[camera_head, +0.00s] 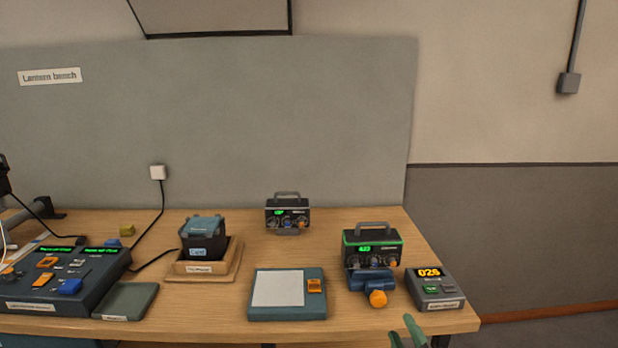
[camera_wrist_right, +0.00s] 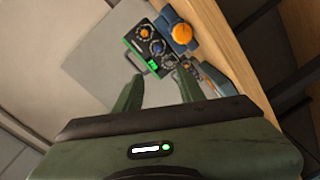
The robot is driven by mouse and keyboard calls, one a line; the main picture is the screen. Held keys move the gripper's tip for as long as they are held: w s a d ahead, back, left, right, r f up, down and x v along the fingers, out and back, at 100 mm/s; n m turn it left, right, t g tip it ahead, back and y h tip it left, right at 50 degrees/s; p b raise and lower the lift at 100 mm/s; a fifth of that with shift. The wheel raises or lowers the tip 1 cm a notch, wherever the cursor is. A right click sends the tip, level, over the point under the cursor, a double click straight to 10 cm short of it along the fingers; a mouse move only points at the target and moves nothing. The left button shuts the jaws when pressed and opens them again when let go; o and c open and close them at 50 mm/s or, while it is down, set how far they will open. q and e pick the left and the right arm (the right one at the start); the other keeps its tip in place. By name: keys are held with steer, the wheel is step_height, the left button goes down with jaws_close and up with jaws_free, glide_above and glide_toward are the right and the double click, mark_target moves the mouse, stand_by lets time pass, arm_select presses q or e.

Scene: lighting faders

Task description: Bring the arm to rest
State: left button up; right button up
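My right gripper (camera_head: 402,332) shows as green fingertips at the bottom edge of the head view, in front of the table's front edge, near the right end. In the right wrist view its two green fingers (camera_wrist_right: 157,78) stand apart with nothing between them, so it is open and empty. Beyond the fingers is a black box with a green-lit display and knobs (camera_wrist_right: 152,45). It also stands at the right of the table in the head view (camera_head: 371,247), on a blue stand with an orange knob (camera_head: 377,298). My left gripper is not in view.
The wooden table (camera_head: 220,328) carries a fader console (camera_head: 60,290) at left, a boxed item on a wooden tray (camera_head: 203,272), a pad with a white panel (camera_head: 280,290), a second knob box (camera_head: 287,213) and a small orange-display device (camera_head: 435,288). The floor right of the table is clear.

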steer(key=s+d+f+m+g, duration=0.1)
steer(key=s+f+m+g, duration=0.3)
steer(key=f, duration=0.9)
steer(key=s+d+f+n+g, duration=0.15)
steer(key=s+f, duration=0.45)
steer(key=f, duration=0.6)
steer(key=s+f+m+g, duration=0.3)
steer(key=s+f, duration=0.2)
steer(key=f, duration=0.8)
steer(key=s+f+m+g, duration=0.1)
steer(key=s+f, duration=0.5)
steer(key=s, duration=0.6)
steer(key=s+f+m+g, duration=0.2)
steer(key=s+f+g, duration=0.2)
steer(key=s, duration=0.9)
steer(key=s+f+m+g+h, duration=0.1)
steer(key=s+f+g, duration=0.2)
steer(key=s+f, duration=0.5)
steer(key=s, duration=0.4)
steer(key=shift+s+d+f+m, duration=0.15)
steer(key=shift+d+f+m, duration=0.2)
steer(key=shift+d+f, duration=0.05)
